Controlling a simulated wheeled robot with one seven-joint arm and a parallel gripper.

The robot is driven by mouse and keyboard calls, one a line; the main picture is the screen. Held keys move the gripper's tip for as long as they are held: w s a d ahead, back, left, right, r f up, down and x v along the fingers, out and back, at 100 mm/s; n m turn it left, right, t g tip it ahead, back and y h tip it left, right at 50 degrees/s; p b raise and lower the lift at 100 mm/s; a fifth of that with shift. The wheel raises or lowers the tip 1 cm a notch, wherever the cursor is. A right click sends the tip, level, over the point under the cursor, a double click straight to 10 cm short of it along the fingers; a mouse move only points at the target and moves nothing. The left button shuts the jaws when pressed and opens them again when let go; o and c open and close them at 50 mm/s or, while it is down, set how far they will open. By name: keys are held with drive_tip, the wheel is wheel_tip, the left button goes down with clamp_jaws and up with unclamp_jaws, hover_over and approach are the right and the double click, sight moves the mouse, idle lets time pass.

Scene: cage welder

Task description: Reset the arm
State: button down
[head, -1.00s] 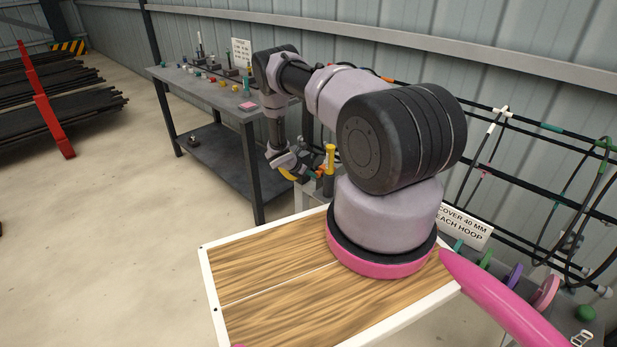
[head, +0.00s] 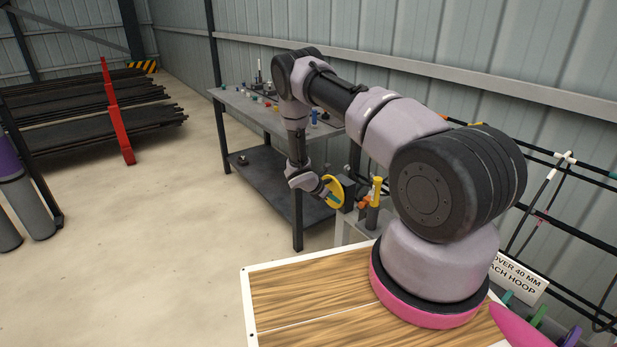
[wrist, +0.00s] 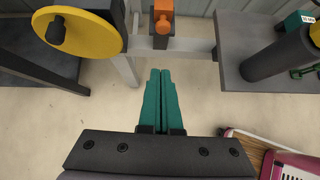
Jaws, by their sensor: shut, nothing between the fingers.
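My gripper (head: 333,200) hangs at the end of my bent arm, beyond the wooden board and beside a yellow disc (head: 337,184) in the head view. In the wrist view its two teal fingers (wrist: 161,72) lie together with nothing between them. The fingers point toward a grey rail, with bare floor showing below. The yellow disc (wrist: 88,32) is at the upper left of the wrist view, apart from the fingers. An orange block (wrist: 163,22) is straight ahead of the fingertips, also apart from them.
A grey workbench (head: 232,97) with small items stands beyond my arm. A yellow-topped grey post (head: 376,188) is right of the gripper. Black rods with hoops (head: 560,160) run along the right wall. A bar rack with a red post (head: 118,120) is far left. The floor between is clear.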

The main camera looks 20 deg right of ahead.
wheel_tip(320, 180, up, 29)
drive_tip(key=s+a+m+y, duration=0.1)
drive_tip(key=s+m+y, duration=0.1)
drive_tip(key=m, duration=0.8)
drive_tip(key=s+a+r+m+y, duration=0.15)
drive_tip(key=s+r+m, duration=0.3)
drive_tip(key=r, duration=0.45)
drive_tip(key=s+a+r+m+y, duration=0.1)
drive_tip(key=s+r+m+y, duration=0.15)
drive_tip(key=s+r, duration=0.5)
drive_tip(key=s+a+r+m+t+y, duration=0.2)
drive_tip(key=s+a+r+m, duration=0.2)
drive_tip(key=s+r, duration=0.3)
drive_tip(key=s+a+r+m+t+y, duration=0.2)
drive_tip(key=s+a+r+m, duration=0.2)
drive_tip(key=s, duration=1.1)
wheel_tip(320, 180, up, 4)
drive_tip(key=shift+a+f+m+y, duration=0.1)
drive_tip(key=shift+a+m+y, duration=0.25)
drive_tip(key=shift+a, duration=0.2)
drive_tip(key=shift+d+t, duration=0.1)
drive_tip(key=shift+t, duration=0.2)
